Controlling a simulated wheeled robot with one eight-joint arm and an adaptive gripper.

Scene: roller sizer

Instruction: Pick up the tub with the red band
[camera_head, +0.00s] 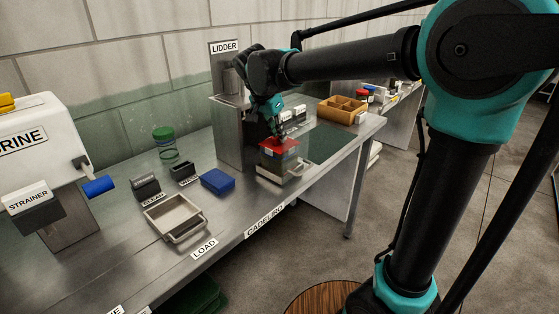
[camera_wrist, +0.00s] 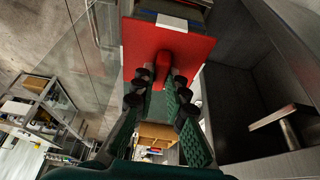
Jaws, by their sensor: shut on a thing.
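A red-topped tub (camera_head: 277,147) stands at the foot of the lidder, near the front of the steel bench. I see its red top and a paler body below; I cannot make out a separate band. My gripper (camera_head: 281,134) comes down onto it from above. In the wrist view, my gripper (camera_wrist: 158,95) has its fingers closed around a red knob on the flat red top (camera_wrist: 137,50). The tub's lower part is partly hidden, and I cannot tell whether it is clear of the surface.
The lidder column (camera_head: 231,130) stands close behind and left. A shallow metal tray (camera_head: 151,214), a blue block (camera_head: 217,182) and a green-lidded jar (camera_head: 167,154) are left on the bench. A wooden compartment box (camera_head: 342,109) is at right. The bench's front edge is close.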

